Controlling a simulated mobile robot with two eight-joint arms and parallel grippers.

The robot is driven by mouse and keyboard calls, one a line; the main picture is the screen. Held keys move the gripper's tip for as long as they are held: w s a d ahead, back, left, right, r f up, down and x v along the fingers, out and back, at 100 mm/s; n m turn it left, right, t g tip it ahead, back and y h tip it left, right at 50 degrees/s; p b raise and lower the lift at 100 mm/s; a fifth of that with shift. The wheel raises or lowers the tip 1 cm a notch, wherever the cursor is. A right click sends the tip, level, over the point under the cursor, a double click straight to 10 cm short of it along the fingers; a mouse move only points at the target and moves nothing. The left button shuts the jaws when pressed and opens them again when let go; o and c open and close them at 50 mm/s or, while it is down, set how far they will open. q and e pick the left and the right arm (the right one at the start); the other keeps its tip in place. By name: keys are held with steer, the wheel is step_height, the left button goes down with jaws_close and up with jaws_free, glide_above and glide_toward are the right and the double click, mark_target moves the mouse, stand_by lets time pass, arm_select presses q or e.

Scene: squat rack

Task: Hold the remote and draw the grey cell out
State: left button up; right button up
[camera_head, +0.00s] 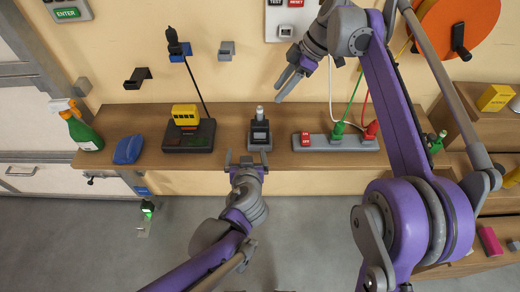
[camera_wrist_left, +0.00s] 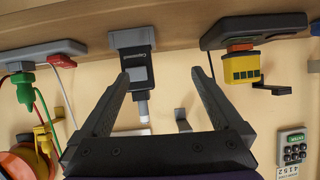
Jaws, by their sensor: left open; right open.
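The remote (camera_head: 259,131) is a dark upright block on a small grey base on the wooden shelf. A light grey cylinder, apparently the grey cell (camera_head: 260,112), sticks out of its top. In the left wrist view, which is upside down, the remote (camera_wrist_left: 138,68) hangs from the shelf with the cell (camera_wrist_left: 142,108) pointing down. My left gripper (camera_head: 243,157) is open and empty in front of the shelf edge, slightly left of the remote. In the wrist view the remote appears nearer one fingertip (camera_wrist_left: 160,75). My right gripper (camera_head: 285,84) is open above and right of the remote, apart from it.
On the shelf (camera_head: 232,115), a black device with a yellow block (camera_head: 185,116) stands left of the remote. A grey power strip (camera_head: 335,142) with red and green plugs stands right. A blue item (camera_head: 128,149) and spray bottle (camera_head: 80,125) are further left. Wall hooks (camera_head: 138,78) project behind.

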mark_target(260, 137)
arm_select(q)
steer(key=shift+t+h, duration=0.4)
steer(key=shift+t, duration=0.1)
steer(key=w+d+f, duration=0.1)
steer(key=w, duration=0.2)
steer(key=w+d+f, duration=0.1)
steer(key=w, duration=0.3)
steer(key=w+d+f, duration=0.1)
steer(key=w+d, duration=0.1)
steer(key=w, duration=0.2)
steer(key=shift+f, duration=0.4)
jaws_close()
stand_by(0.9)
stand_by(1.3)
